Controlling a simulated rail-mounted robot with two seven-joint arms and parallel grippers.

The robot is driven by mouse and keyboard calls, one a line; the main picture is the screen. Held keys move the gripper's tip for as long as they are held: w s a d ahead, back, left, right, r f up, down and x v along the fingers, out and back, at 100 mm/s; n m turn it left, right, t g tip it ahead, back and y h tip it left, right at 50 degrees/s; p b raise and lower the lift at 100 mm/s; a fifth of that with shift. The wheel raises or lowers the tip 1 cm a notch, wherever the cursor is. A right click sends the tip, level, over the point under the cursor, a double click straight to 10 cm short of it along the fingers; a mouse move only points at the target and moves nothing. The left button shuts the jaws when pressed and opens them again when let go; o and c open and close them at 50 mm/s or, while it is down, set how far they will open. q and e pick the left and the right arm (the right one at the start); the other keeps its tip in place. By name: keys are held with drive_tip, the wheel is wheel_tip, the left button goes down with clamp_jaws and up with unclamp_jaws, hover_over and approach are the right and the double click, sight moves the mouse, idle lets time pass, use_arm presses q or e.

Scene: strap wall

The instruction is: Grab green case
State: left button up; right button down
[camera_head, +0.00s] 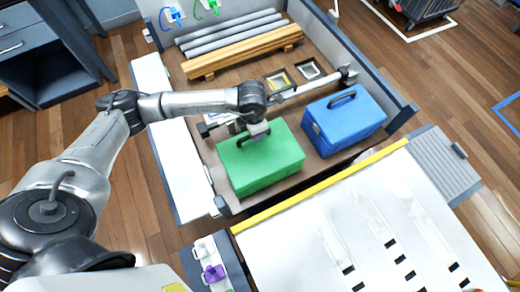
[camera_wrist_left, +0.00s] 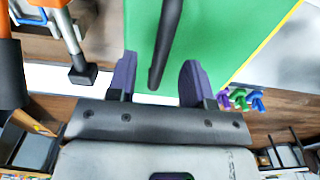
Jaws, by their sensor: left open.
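The green case (camera_head: 270,165) sits in the grey-walled cargo bed, at its near left. My left gripper (camera_head: 257,134) is over the top of the case at its dark handle. In the left wrist view, the open gripper (camera_wrist_left: 157,82) has purple-tipped fingers on either side of the black handle (camera_wrist_left: 166,40), with a gap to each finger. The green case (camera_wrist_left: 215,40) fills the upper middle behind the handle. My right gripper is not in view.
A blue case (camera_head: 343,122) stands close to the right of the green one. A silver bar (camera_head: 312,84) with black ends lies behind the cases. Wooden beams (camera_head: 240,54) and grey pipes (camera_head: 230,35) lie at the back. A yellow edge (camera_head: 320,187) runs along the front.

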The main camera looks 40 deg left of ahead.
sight(260, 156)
use_arm(q)
wheel_tip(260, 156, down, 4)
drive_tip(key=shift+r+b, duration=0.25)
drive_tip(key=shift+b, duration=0.2)
drive_tip(key=shift+c, duration=0.2)
clamp_jaws()
drive_tip(key=shift+r, duration=0.1)
idle(0.8)
